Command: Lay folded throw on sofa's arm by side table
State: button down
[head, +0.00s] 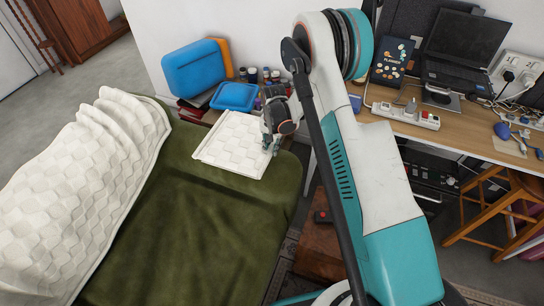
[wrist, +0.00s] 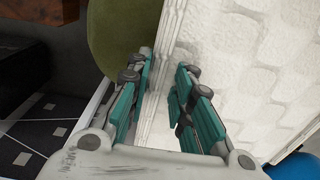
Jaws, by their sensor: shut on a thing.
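The folded throw (head: 232,142) is a white, checker-textured flat bundle at the far end of the green sofa (head: 190,235). It lies over or just above the sofa's arm (head: 284,178), beside the side table; I cannot tell whether its whole underside touches. My gripper (head: 271,143) is shut on its right edge. In the wrist view the fingers (wrist: 165,78) sit on both sides of the throw's layered edge (wrist: 169,45), and the green upholstery (wrist: 112,38) shows beside them. The exact finger contact is partly hidden.
The side table (head: 211,117) carries blue cases (head: 195,69), a blue tub (head: 235,96) and several small bottles (head: 265,75). A large white blanket (head: 85,185) covers the sofa's left side. A desk (head: 462,120) with a laptop and a wooden stool (head: 505,205) stand right.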

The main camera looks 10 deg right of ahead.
aim_at(272, 159)
jog(key=shift+f+b, duration=0.85)
jog(key=shift+f, duration=1.5)
